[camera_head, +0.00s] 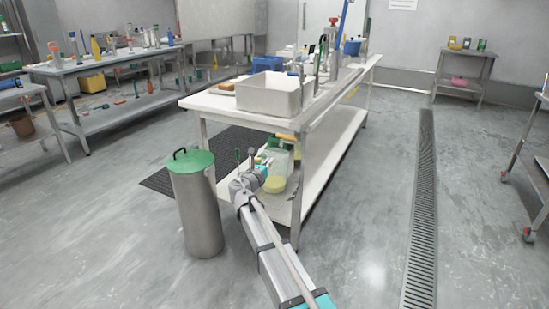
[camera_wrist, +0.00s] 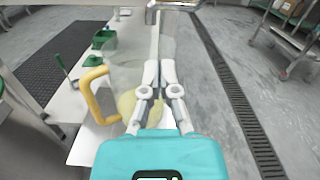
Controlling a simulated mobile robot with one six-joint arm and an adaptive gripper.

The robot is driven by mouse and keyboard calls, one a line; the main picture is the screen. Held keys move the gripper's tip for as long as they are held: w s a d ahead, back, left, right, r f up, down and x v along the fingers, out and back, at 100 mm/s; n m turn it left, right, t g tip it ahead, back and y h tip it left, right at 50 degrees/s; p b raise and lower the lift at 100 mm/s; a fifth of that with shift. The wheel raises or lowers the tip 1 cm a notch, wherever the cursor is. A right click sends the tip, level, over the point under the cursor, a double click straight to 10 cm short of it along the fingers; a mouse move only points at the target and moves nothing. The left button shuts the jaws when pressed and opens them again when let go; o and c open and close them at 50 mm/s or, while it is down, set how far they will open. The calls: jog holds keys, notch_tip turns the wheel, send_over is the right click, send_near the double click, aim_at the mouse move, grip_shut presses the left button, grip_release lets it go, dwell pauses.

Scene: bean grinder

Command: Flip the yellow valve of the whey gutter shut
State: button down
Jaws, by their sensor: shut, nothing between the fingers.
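I cannot clearly make out the yellow valve in either view. A small yellow patch (camera_head: 352,91) shows on the right edge of the long white table (camera_head: 222,104) in the head view; it is too small to identify. A pale channel-like strip (camera_head: 335,108), perhaps the whey gutter, runs along that edge. My gripper (camera_head: 264,165) is low beside the table's near end, below the table top. In the wrist view my gripper (camera_wrist: 160,72) has its fingers together and empty. The fingers overlap the view of a clear jug with a yellow handle (camera_wrist: 95,95); contact cannot be told.
The jug, holding yellowish contents (camera_head: 275,184), stands on the lower shelf. A steel canister with a green lid (camera_head: 193,165) stands left of my arm. A white basin (camera_head: 268,95) is on the table. Open floor with a drain grate (camera_head: 423,200) lies right.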

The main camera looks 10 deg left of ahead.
jog(key=shift+v, duration=1.25)
jog(key=s+d+f+m+g, duration=0.4)
jog(key=d+m, duration=0.2)
jog(key=d, duration=0.3)
jog(key=s+d+f+m+g+h, duration=0.1)
jog(key=s+d+f+m+g, duration=0.25)
jog(key=d+m, duration=0.4)
jog(key=s+d+f+m+g, duration=0.3)
jog(key=s+d+f+m, duration=0.15)
jog(key=d, duration=0.55)
jog(key=s+d+f+m+g+y+p, duration=0.1)
jog(key=s+d+f+m+g+y, duration=0.1)
jog(key=s+m, duration=0.35)
jog(key=s+d+f+m+g+y+p, duration=0.1)
jog(key=s+m+g+y, duration=0.2)
jog(key=s+m, duration=0.3)
jog(key=s+d+f+m+g+y+p, duration=0.15)
jog(key=s+m, duration=0.25)
jog(key=s, duration=0.4)
notch_tip(320, 180, up, 37)
jog(key=p, duration=3.6)
jog(key=shift+d+y, duration=0.4)
jog(key=shift+y, duration=0.05)
jog(key=shift+w, duration=0.1)
